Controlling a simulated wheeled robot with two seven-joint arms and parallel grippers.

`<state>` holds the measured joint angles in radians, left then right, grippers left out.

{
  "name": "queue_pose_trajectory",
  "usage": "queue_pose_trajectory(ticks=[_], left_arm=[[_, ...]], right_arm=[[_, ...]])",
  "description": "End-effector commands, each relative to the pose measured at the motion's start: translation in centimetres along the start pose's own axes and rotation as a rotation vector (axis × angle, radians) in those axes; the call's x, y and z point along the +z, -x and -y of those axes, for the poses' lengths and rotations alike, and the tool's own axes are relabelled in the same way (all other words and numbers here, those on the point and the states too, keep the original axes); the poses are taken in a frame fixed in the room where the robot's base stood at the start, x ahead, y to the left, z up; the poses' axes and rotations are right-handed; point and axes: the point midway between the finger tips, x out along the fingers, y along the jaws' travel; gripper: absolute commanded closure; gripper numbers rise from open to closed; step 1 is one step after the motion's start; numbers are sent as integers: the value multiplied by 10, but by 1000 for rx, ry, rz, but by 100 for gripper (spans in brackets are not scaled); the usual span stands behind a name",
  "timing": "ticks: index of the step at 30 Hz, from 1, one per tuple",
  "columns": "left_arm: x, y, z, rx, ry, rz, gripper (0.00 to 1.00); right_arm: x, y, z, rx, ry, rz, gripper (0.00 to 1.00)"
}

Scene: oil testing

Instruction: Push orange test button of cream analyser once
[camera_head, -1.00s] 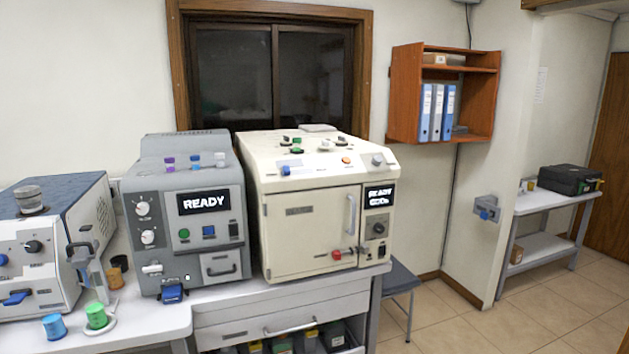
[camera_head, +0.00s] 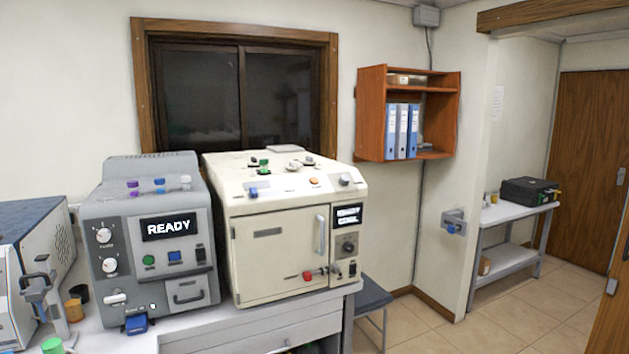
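The cream analyser (camera_head: 272,258) stands on the right end of the grey bench. Its orange button (camera_head: 314,181) is on the sloped top panel, between a blue control (camera_head: 253,192) at the left and a grey knob (camera_head: 345,180) at the right. A small display (camera_head: 347,216) on its front is lit, its text too blurred to read surely. A red knob (camera_head: 307,276) sits low on its closed door. Neither of my grippers is in view.
A grey analyser (camera_head: 152,245) reading READY stands close to the left of the cream one. A stool (camera_head: 371,295) is by the bench's right end. Open tiled floor (camera_head: 440,330) lies to the right, before a side table (camera_head: 515,213) with a black case.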

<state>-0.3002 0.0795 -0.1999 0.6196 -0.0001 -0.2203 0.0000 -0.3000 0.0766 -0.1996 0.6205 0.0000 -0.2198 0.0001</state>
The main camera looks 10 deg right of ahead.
Motion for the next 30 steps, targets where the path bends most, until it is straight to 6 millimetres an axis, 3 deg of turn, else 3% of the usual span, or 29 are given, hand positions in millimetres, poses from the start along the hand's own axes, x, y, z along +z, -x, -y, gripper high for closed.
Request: queue_pose_trajectory(ticks=[1,4,30], left_arm=[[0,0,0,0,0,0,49],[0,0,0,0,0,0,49],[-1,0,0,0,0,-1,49]], right_arm=[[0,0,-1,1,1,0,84],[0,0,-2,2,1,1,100],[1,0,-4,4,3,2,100]])
